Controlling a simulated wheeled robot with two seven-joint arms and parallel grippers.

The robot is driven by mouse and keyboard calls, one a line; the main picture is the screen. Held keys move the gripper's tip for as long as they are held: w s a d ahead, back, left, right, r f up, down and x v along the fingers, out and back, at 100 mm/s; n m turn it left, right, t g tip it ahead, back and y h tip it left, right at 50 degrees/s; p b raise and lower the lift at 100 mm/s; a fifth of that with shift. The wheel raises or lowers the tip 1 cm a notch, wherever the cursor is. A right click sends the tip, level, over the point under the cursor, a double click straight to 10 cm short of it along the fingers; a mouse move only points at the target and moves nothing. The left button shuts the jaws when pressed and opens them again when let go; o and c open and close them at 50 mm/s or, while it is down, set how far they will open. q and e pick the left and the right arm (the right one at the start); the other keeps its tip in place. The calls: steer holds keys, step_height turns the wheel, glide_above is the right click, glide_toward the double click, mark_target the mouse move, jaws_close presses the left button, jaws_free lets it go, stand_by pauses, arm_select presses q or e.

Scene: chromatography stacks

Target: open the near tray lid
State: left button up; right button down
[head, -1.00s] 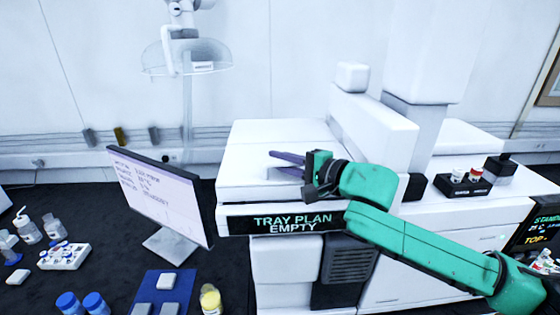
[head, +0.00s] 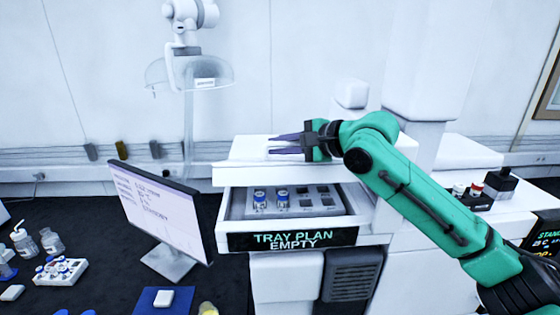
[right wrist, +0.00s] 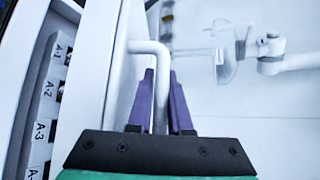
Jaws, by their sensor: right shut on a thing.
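The near tray lid (head: 250,176) is a white panel, raised above its bay so that a gap shows under its front edge. In the gap is a grey tray (head: 300,213) with two blue-capped vials and several dark square wells. My right gripper (head: 271,145) is at the lid's top, its purple fingers pointing left. In the right wrist view, its fingers (right wrist: 162,90) are shut on the lid's white bent handle (right wrist: 144,47). Tray labels A-1, A-2 and A-3 show at the left there. My left gripper is not in view.
A black sign (head: 290,240) reading TRAY PLAN EMPTY is on the bay front. A monitor (head: 160,215) stands close at the left. A white vial rack (head: 60,271) and bottles are on the dark bench. A clear shield (head: 190,72) hangs behind.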

steer(key=shift+w+r+m+g+h, duration=0.4)
steer(key=shift+w+r+m+g, duration=0.3)
steer(key=shift+w+r, duration=0.45)
